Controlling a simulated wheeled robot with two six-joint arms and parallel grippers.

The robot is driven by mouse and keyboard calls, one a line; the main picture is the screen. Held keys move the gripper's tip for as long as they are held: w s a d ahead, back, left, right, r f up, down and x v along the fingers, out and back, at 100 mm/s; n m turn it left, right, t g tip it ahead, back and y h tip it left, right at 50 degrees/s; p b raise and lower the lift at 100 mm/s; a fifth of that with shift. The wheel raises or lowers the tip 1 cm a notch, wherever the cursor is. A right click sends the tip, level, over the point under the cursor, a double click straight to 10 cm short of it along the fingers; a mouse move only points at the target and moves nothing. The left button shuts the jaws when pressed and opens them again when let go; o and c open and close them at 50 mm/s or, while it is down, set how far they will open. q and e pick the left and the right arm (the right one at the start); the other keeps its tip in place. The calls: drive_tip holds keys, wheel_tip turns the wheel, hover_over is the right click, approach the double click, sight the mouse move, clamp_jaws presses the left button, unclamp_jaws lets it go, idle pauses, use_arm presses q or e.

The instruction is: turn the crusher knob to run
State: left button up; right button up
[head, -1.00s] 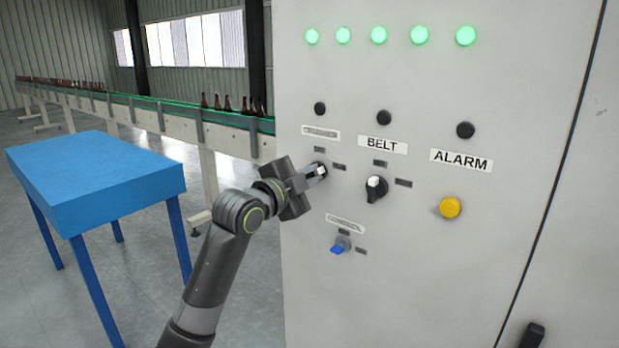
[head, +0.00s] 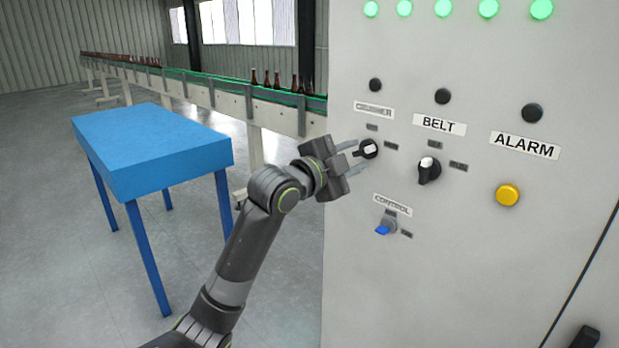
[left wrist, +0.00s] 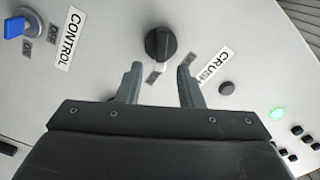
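The crusher knob (head: 369,148) is black with a pale pointer and sits under the CRUSHER label (head: 374,108) on the grey cabinet. Its pointer lies roughly level in the head view. In the left wrist view the knob (left wrist: 159,43) is just beyond the fingertips. Small tags beside it are too blurred to read. My left gripper (head: 361,156) is open in front of the knob. In the left wrist view its fingers (left wrist: 158,70) are spread, with a gap between them and the knob. My right gripper is out of view.
The BELT knob (head: 429,170), yellow ALARM button (head: 507,195) and blue CONTROL key switch (head: 383,230) are close by on the panel. Several green lamps (head: 443,8) glow above. A blue table (head: 150,145) and a conveyor with bottles (head: 225,98) stand left.

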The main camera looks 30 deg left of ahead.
use_arm(q)
drive_tip(key=b+v, duration=0.2)
drive_tip(key=v, duration=1.2)
drive_tip(key=shift+s, duration=0.2)
drive_tip(key=shift+w+a, duration=0.1)
